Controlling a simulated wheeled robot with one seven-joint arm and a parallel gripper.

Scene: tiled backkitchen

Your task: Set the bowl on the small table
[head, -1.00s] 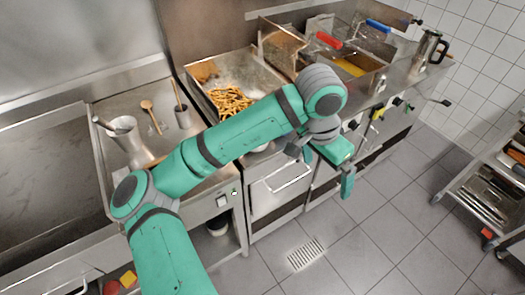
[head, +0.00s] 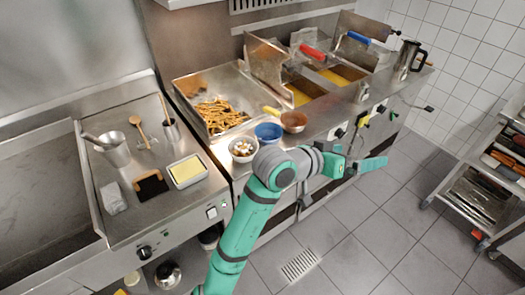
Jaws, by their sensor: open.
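A blue bowl (head: 268,132) stands on the steel counter near its front edge. A white bowl (head: 243,149) with pale and brown contents stands just left of it, partly behind my arm. The frame does not show which bowl is meant. My gripper (head: 358,163) is open and empty, in front of the counter's front edge and to the right of both bowls. No plain small table can be made out; a steel trolley (head: 478,197) stands at the right edge.
A copper pan (head: 293,121) sits right of the blue bowl. A fries tray (head: 222,107) and fryers (head: 310,88) are behind. A steel jug (head: 408,60) stands at the far right of the counter. The tiled floor (head: 370,225) between counter and trolley is clear.

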